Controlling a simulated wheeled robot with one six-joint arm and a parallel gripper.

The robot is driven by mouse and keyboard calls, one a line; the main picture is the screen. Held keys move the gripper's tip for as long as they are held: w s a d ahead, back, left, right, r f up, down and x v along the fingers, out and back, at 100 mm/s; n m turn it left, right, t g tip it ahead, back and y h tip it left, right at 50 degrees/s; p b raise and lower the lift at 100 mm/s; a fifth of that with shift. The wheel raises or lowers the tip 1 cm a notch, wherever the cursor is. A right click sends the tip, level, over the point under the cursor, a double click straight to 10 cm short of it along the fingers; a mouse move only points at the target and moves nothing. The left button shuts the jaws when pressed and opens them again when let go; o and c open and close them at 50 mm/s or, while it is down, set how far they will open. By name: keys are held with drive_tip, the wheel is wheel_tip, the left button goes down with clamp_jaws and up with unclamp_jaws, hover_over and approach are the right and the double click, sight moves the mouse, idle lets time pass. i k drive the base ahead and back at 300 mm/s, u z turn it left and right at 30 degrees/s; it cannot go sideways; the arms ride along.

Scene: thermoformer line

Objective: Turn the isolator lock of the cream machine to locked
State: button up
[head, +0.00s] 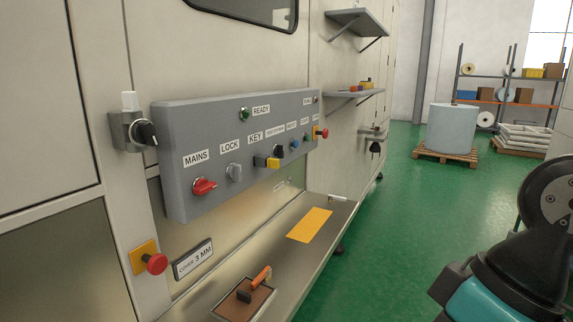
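The cream machine (75,220) fills the left of the head view. A grey control panel (165,160) is fixed to its front. On the panel, a small grey knob (234,173) sits under a label reading LOCK (229,146). Its pointer looks close to upright, but its exact setting is too small to read. Left of it is a red rotary switch (204,187) under the label MAINS (196,159). My gripper is not in view; only dark and teal parts of my arm show at the lower right, well apart from the panel.
A ledge (285,248) below the panel bears a yellow sheet (309,224) and a brown block with an orange handle (245,299). A red button (156,263) and a black-handled latch (146,133) project left of the panel.

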sight(235, 173)
drive_tip(key=z, duration=0.9)
drive_tip(key=i, duration=0.35)
drive_tip(key=u, duration=1.25)
